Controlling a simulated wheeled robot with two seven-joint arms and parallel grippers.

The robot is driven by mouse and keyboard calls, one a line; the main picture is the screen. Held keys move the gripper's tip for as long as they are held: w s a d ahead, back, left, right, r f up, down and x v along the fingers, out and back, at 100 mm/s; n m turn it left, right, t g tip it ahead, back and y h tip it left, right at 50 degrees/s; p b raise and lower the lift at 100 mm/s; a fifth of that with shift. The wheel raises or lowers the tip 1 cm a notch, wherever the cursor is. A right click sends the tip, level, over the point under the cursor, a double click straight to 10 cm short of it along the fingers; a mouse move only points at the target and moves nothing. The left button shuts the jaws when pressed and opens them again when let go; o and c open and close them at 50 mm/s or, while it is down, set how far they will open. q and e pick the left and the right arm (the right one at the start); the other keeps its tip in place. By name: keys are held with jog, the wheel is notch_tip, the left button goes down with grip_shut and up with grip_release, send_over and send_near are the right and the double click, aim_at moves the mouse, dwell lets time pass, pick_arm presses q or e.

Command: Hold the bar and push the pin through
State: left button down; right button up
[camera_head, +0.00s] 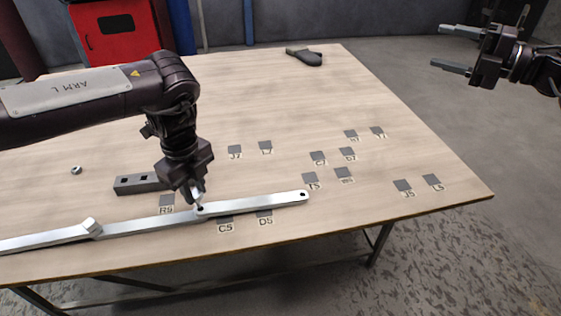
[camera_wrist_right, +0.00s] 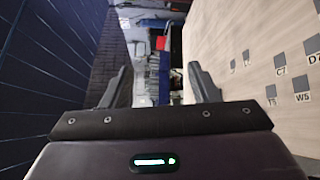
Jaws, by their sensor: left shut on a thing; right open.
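A pale metal bar (camera_head: 255,204) lies on the table, its right end showing a small dark hole. Its left end meets a longer metal strip (camera_head: 140,227) that runs off to the left edge. My left gripper (camera_head: 198,204) points down and is shut on the bar at this joint, by a dark hole. Its fingers partly hide the joint. I cannot make out a pin for certain; a small metal piece (camera_head: 76,170) lies on the table to the left. My right gripper (camera_head: 451,47) is open and empty, off the table's right side; its fingers also show in the right wrist view (camera_wrist_right: 158,90).
A dark block with square holes (camera_head: 140,184) lies behind the strip. Several labelled grey squares mark the table (camera_head: 230,90). A dark tool (camera_head: 305,57) lies at the back edge. A red cabinet (camera_head: 115,28) stands behind.

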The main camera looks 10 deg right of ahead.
jog(key=s+a+r+g+y, duration=0.1)
jog(key=s+a+r+y, duration=0.1)
jog(key=a+r+y, duration=0.3)
pick_arm(q)
jog(key=shift+d, duration=0.1)
pick_arm(e)
jog(key=w+a+f+m+g, duration=0.2)
jog(key=w+a+f+m, duration=0.25)
jog(key=a+f, duration=0.3)
jog(key=m+g+h, duration=0.5)
jog(key=g+h, duration=0.3)
jog(key=g, duration=0.1)
send_over(254, 201)
jog(key=w+d, duration=0.1)
jog(key=d, duration=0.4)
notch_tip(254, 201, down, 18)
jog(key=a+f+h, duration=0.1)
jog(key=f, duration=0.3)
jog(key=a+f+h, duration=0.1)
jog(key=a+f, duration=0.1)
jog(key=f, duration=0.2)
jog(key=s+a+f+g, duration=0.1)
jog(key=f, duration=0.3)
jog(key=shift+a+f+m+h, duration=0.2)
jog(key=shift+a+m+h, duration=0.05)
jog(key=shift+m+h, duration=0.15)
